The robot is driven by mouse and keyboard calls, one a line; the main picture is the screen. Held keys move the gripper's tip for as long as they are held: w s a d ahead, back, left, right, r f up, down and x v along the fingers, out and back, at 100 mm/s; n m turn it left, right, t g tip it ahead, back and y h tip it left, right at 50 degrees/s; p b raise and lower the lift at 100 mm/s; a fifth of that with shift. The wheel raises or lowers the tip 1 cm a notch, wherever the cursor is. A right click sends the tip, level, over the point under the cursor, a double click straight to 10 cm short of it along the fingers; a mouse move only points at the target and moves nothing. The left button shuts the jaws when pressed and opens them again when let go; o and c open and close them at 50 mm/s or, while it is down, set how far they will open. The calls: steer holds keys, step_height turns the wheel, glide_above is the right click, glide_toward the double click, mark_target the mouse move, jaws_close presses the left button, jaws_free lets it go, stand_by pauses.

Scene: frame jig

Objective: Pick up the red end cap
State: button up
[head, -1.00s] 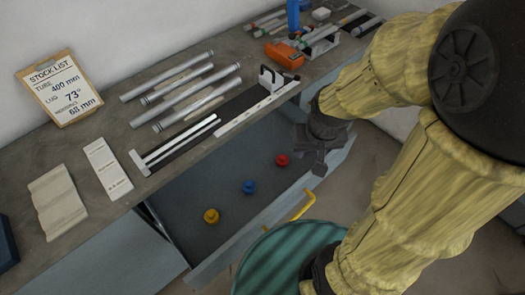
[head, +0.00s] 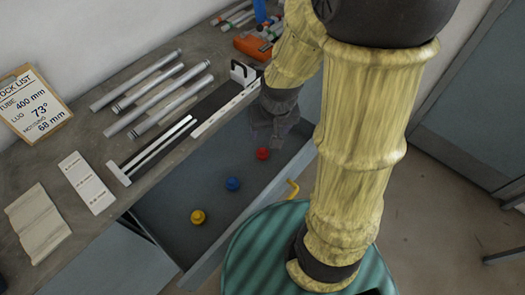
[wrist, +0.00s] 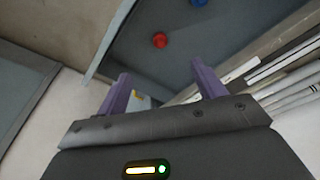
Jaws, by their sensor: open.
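The red end cap (head: 262,153) lies on the floor of the open drawer (head: 180,232), at the right end of a row of caps. In the wrist view the red end cap (wrist: 160,40) shows beyond the fingertips, apart from them. My gripper (head: 272,136) is just above and beside the red cap in the head view, partly hidden behind my own arm. In the wrist view my gripper (wrist: 158,70) has its two purple fingers spread with nothing between them.
A blue cap (head: 232,184) and a yellow cap (head: 198,217) lie in the same drawer. The drawer's front has a yellow handle (head: 292,188). The bench above holds several metal tubes (head: 150,92), a white rail (head: 225,110) and an orange tool (head: 252,46).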

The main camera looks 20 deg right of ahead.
steer(key=m+p, duration=0.2)
steer(key=p, duration=0.1)
glide_above(263, 150)
steer(key=s+a, duration=0.1)
steer(key=s, duration=0.2)
steer(key=s+x, duration=0.2)
steer(key=x, duration=0.7)
steer(key=shift+w+d+f+g+h, duration=0.1)
steer(key=shift+w+g+h, duration=0.2)
steer(key=f, duration=0.4)
steer(key=w+f+p, duration=0.1)
steer(key=f, duration=0.3)
steer(key=f+p, duration=0.1)
steer(key=f, duration=0.3)
steer(key=shift+w+d, duration=0.2)
steer(key=shift+w, duration=0.2)
steer(key=shift+f+p, duration=0.15)
steer(key=shift+p, duration=0.2)
steer(key=shift+w+d+f+p, duration=0.15)
steer(key=shift+f+p, duration=0.35)
steer(key=shift+f, duration=0.7)
steer(key=shift+w+d+f+p, duration=0.15)
steer(key=shift+f+p, duration=0.3)
steer(key=shift+f, duration=0.8)
steer(key=shift+a, duration=0.1)
steer(key=shift+c, duration=0.2)
steer(key=c, duration=1)
